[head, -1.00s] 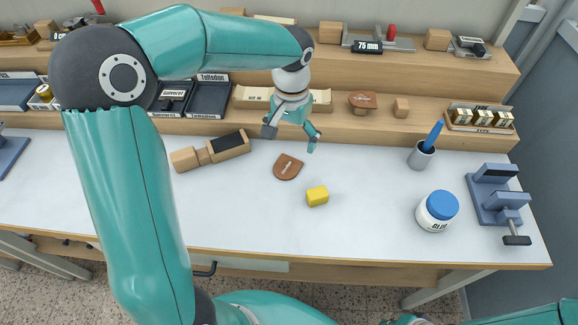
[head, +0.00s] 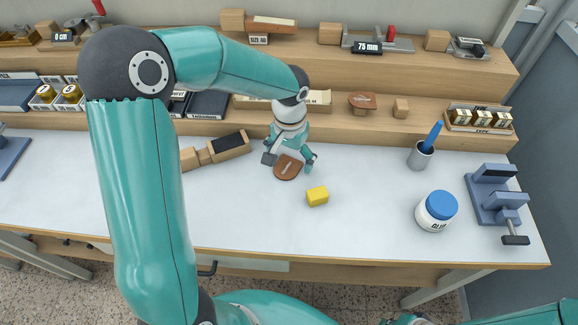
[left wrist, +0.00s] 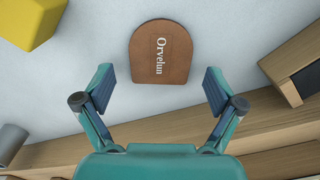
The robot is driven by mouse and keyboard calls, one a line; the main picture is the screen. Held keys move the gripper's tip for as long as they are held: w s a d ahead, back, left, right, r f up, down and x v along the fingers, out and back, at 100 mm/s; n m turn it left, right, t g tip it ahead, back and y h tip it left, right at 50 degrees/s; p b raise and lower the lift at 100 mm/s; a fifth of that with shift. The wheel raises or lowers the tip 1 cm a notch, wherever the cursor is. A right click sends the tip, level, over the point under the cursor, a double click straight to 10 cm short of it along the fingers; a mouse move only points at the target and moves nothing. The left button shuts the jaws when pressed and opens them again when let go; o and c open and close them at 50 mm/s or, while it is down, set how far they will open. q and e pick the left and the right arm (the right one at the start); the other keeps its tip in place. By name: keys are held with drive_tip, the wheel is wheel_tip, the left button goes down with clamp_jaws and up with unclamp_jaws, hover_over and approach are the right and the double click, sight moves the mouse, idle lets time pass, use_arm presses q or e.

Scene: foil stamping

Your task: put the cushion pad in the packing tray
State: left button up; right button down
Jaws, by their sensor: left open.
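A brown, round-ended flat piece (head: 287,171) lies on the white bench top; its lettering reads "Orvelun" in the left wrist view (left wrist: 160,62). My left gripper (head: 289,164) is open and empty just above and behind it, with the fingers spread wider than the piece. A yellow block (head: 317,196) lies to the right and nearer; it also shows in the left wrist view (left wrist: 30,18). Nothing is labelled as the cushion pad. A dark tray (head: 208,104) stands on the back shelf, partly hidden by my arm; I cannot tell whether it is the packing tray. My right gripper is out of view.
A wooden tool with a dark pad (head: 230,145) lies left of the gripper. A pen cup (head: 421,156), glue jar (head: 436,211) and blue clamp (head: 494,194) stand at right. The stepped wooden shelf (head: 350,124) bounds the back. The bench front is clear.

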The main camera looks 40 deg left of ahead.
use_arm(q)
drive_tip(key=shift+f+b, duration=0.25)
drive_tip(key=shift+b, duration=0.05)
idle(0.5)
drive_tip(key=c, duration=0.9)
drive_tip(key=shift+r, duration=0.15)
